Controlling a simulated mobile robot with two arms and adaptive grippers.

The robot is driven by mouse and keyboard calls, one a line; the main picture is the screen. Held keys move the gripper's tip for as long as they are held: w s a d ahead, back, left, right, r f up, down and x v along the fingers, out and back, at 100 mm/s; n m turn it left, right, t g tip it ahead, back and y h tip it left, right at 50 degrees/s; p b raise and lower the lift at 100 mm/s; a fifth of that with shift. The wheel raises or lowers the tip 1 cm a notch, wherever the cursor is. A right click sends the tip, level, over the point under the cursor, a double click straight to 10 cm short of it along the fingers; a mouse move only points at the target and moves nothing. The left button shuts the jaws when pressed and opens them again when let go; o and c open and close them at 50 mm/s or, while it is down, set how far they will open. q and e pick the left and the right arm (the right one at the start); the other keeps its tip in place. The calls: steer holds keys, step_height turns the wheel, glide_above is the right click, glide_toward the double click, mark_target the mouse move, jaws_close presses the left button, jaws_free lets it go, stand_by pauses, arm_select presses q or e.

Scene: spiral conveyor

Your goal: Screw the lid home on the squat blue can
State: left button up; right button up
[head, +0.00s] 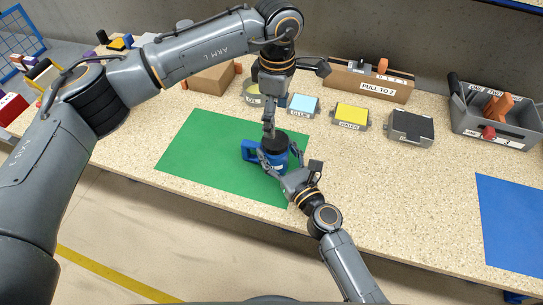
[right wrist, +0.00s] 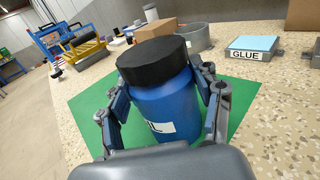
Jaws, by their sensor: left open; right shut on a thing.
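The squat blue can (head: 274,161) stands on the green mat, with a white label partly showing in the right wrist view (right wrist: 165,105). A black lid (head: 274,142) sits on its top; in the right wrist view the lid (right wrist: 152,60) covers the whole mouth. I cannot tell how far it is threaded. My right gripper (head: 277,166) is shut around the can's body, with a finger on each side in the right wrist view (right wrist: 165,110). My left gripper (head: 269,122) is open, pointing down over the lid in the head view. It does not show in the right wrist view.
The green mat (head: 190,150) has free room at left. Behind it are a grey round container (head: 252,96), a GLUE block (head: 303,104), a yellow-topped block (head: 350,115) and a dark-topped box (head: 411,127). A grey tool bin (head: 470,120) and blue mat (head: 515,225) are at right.

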jaws_close()
arm_select(q)
steer(key=n, duration=1.1)
steer(key=shift+n, duration=0.3)
steer(key=n, duration=1.2)
steer(key=shift+n, duration=0.4)
steer(key=n, duration=0.7)
